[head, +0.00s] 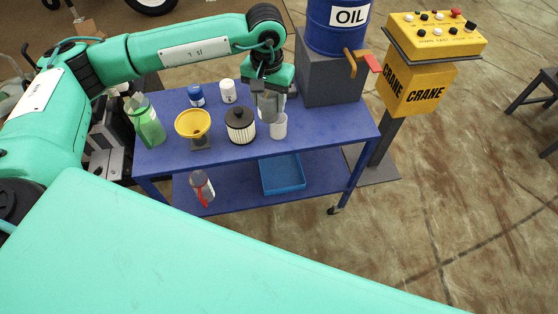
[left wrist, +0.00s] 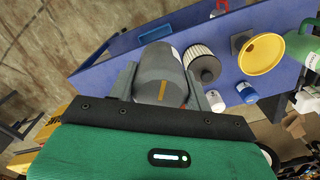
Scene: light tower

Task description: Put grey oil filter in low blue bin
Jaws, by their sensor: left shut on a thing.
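The grey oil filter (head: 270,107) is between the fingers of my left gripper (head: 268,92), over the right part of the blue table top. In the left wrist view the grey filter (left wrist: 160,75), with an orange mark, fills the space between the fingers of the shut gripper (left wrist: 160,88). The low blue bin (head: 282,174) rests on the lower shelf, below and in front of the gripper. It looks empty. My right gripper does not show.
A white cylinder (head: 279,127) is just below the held filter; any gap is unclear. A black-topped pleated filter (head: 240,126), yellow funnel (head: 193,124) and green bottle (head: 148,125) stand to the left. A grey box (head: 330,82) carries the oil drum (head: 337,25) on the right.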

